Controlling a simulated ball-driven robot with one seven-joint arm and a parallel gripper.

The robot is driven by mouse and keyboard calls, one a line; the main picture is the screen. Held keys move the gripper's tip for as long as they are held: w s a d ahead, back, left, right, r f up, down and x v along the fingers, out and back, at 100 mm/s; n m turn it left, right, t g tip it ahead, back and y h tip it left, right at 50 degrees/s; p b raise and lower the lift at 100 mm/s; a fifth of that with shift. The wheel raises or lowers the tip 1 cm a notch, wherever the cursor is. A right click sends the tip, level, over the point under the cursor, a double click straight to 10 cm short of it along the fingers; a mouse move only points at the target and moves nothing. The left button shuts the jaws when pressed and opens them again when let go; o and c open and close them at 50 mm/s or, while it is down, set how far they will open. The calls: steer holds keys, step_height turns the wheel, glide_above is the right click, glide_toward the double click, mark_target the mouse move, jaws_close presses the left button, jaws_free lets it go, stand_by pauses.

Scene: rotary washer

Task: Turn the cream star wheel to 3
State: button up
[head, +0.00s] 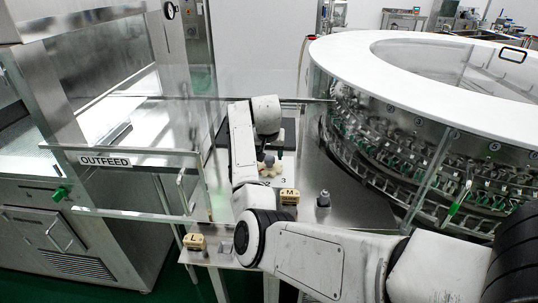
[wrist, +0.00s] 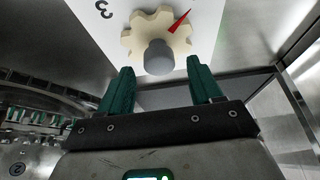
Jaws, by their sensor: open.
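The cream star wheel (wrist: 136,40) lies on a white plate (wrist: 92,25), with a grey round knob (wrist: 159,58) at its middle. A red pointer mark (wrist: 179,21) lies toward the wheel's upper right in the wrist view. The numeral 3 (wrist: 103,9) is printed on the plate to the upper left, apart from the mark. My gripper (wrist: 164,76) is open, its green fingers below and to either side of the knob, with nothing held. In the head view the star wheel (head: 270,170) is partly hidden by my gripper; the 3 (head: 283,181) shows in front of it.
An L block (head: 195,241) sits at the front left. A clear OUTFEED guard (head: 130,185) is at left, and the large rotary washer (head: 350,50) is at right.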

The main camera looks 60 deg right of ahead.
steer(key=shift+x, duration=0.8)
steer(key=c, duration=1)
steer(key=shift+r, duration=0.1)
steer(key=shift+c, duration=0.2)
